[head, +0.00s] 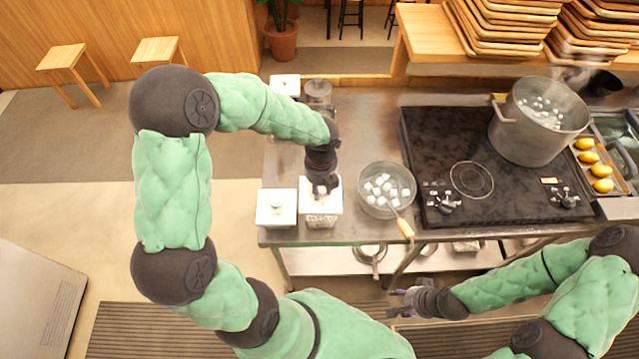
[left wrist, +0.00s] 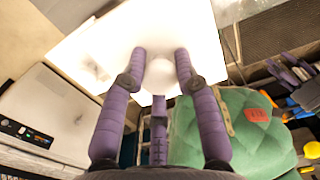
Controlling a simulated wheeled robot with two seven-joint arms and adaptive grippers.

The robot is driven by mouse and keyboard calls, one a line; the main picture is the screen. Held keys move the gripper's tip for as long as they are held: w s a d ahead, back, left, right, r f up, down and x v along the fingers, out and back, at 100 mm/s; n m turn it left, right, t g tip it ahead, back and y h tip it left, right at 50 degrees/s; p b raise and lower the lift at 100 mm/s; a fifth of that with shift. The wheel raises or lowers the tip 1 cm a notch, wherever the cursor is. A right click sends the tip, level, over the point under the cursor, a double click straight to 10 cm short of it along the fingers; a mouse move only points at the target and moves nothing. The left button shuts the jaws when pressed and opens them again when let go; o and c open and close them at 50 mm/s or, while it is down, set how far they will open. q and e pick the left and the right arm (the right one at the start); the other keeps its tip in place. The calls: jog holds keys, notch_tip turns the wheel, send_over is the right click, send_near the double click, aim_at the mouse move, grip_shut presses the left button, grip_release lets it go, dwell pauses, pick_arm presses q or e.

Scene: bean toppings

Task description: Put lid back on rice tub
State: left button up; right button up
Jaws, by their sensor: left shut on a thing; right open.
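My left gripper (head: 323,187) is shut on the round knob of a white square lid (head: 309,187) above the rice tub (head: 321,219). In the left wrist view, the gripper's purple fingers (left wrist: 160,65) are on either side of the knob, and the lid (left wrist: 125,35) spreads out behind them. The lid looks lined up over the tub; I cannot tell whether it rests on the rim. The tub stands near the counter's front edge, its top mostly hidden. My right gripper (head: 402,302) is open and empty in front of the counter, low and away from the tub.
A second lidded white tub (head: 276,208) stands close on the left. A bowl of white pieces with a ladle (head: 387,185) is on the right. Farther right are a dark stove (head: 450,140) and a steaming pot (head: 535,135). Other containers (head: 285,85) stand at the back left.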

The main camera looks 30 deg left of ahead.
aim_at(321, 195)
pick_arm(q)
jog(key=shift+w+f+b, duration=0.1)
jog(key=shift+f+b, duration=1.9)
jog(key=shift+f, duration=0.05)
jog(key=shift+f+b, duration=0.4)
jog(key=shift+f, duration=0.55)
jog(key=shift+p, duration=0.4)
jog(key=shift+f+p, duration=0.3)
jog(key=shift+f, duration=0.1)
dwell(0.5)
jog(key=o, duration=1.8)
jog(key=shift+r, duration=0.15)
